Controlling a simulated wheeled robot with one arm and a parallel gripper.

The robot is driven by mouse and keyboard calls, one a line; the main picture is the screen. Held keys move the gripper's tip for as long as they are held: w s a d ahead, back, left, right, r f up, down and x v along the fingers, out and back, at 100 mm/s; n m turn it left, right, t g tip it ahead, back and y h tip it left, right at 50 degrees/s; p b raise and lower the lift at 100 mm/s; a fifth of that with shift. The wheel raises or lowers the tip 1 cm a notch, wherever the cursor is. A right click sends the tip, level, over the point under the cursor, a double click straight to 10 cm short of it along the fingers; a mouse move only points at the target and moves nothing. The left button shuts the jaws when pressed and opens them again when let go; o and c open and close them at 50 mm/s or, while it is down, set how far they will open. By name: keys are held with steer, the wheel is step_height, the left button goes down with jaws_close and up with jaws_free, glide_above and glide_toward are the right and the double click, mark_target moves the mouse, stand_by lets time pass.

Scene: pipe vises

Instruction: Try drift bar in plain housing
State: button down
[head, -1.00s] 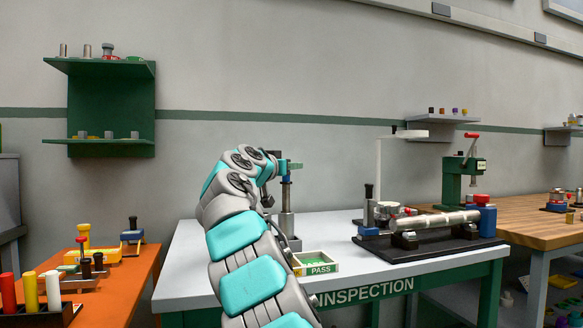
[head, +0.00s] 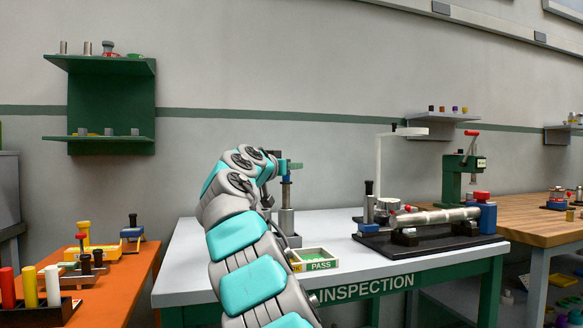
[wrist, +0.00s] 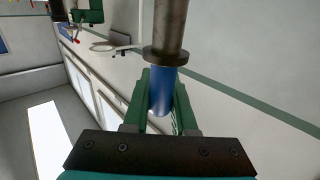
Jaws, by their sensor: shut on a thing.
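My gripper (head: 288,165) is at the end of my raised arm, over the left part of the grey inspection bench, partly hidden by my wrist in the head view. In the wrist view its green fingers (wrist: 160,105) are shut on the blue grip of the drift bar (wrist: 162,92). A dark collar and a steel shaft extend from the grip. In the head view the bar (head: 286,192) points down, upright, above or in a grey steel piece (head: 286,222) on the bench. I cannot tell how far it is in. I cannot tell which piece is the plain housing.
A pipe (head: 435,217) lies on a black vise base (head: 425,245) at the right. An orange table (head: 110,285) with tools is at the left. Mid-bench is clear.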

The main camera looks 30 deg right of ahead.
steer(key=shift+f+b, duration=0.35)
stand_by(0.4)
steer(key=c, duration=1)
jaws_free()
steer(key=shift+c, duration=0.2)
